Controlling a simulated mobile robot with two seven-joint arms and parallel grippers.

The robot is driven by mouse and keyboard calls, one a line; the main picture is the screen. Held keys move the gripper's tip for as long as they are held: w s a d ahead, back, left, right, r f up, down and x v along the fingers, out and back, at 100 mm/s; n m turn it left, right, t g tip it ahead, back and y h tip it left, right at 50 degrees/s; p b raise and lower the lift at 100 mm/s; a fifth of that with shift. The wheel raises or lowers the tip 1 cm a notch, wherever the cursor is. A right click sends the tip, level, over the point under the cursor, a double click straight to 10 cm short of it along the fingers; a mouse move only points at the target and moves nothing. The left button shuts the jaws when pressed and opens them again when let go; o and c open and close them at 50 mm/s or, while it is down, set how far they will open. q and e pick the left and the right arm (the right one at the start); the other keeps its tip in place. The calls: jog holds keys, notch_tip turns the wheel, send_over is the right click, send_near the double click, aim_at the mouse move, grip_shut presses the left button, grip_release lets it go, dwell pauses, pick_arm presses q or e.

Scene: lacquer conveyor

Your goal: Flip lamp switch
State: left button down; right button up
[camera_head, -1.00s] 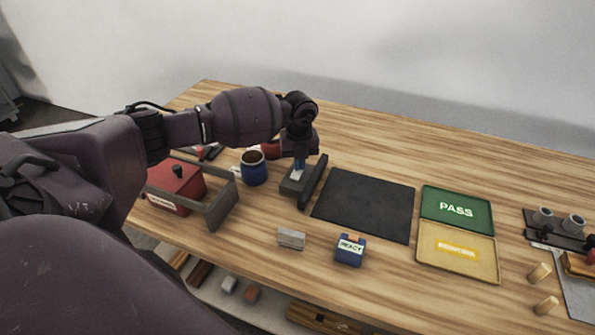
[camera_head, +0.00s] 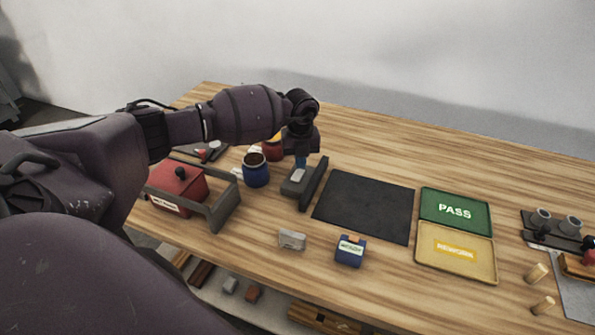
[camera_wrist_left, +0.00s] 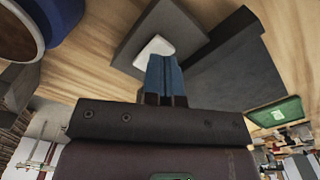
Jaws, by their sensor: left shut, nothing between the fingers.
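The lamp switch is a small white rocker (camera_head: 298,175) on a dark grey block (camera_head: 290,189), with a dark upright panel (camera_head: 315,182) along its right side. My left gripper (camera_head: 300,164) points down just above and behind the white rocker, its blue fingers shut and empty. In the left wrist view the shut fingers (camera_wrist_left: 164,78) overlap the lower edge of the white rocker (camera_wrist_left: 153,48) on the grey block (camera_wrist_left: 178,22). I cannot tell whether they touch it. My right gripper is not in view.
A blue can (camera_head: 255,171) stands close left of the block, with a red box (camera_head: 177,185) in a grey rack farther left. A black mat (camera_head: 365,207) lies right, then the green PASS tray (camera_head: 455,210) and yellow REWORK tray (camera_head: 455,252). The wood behind is clear.

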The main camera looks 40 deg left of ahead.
pick_arm(q)
jog(key=shift+r+p, duration=0.65)
jog(key=shift+r, duration=0.65)
jog(key=shift+r+p, duration=0.55)
jog(key=shift+r, duration=0.65)
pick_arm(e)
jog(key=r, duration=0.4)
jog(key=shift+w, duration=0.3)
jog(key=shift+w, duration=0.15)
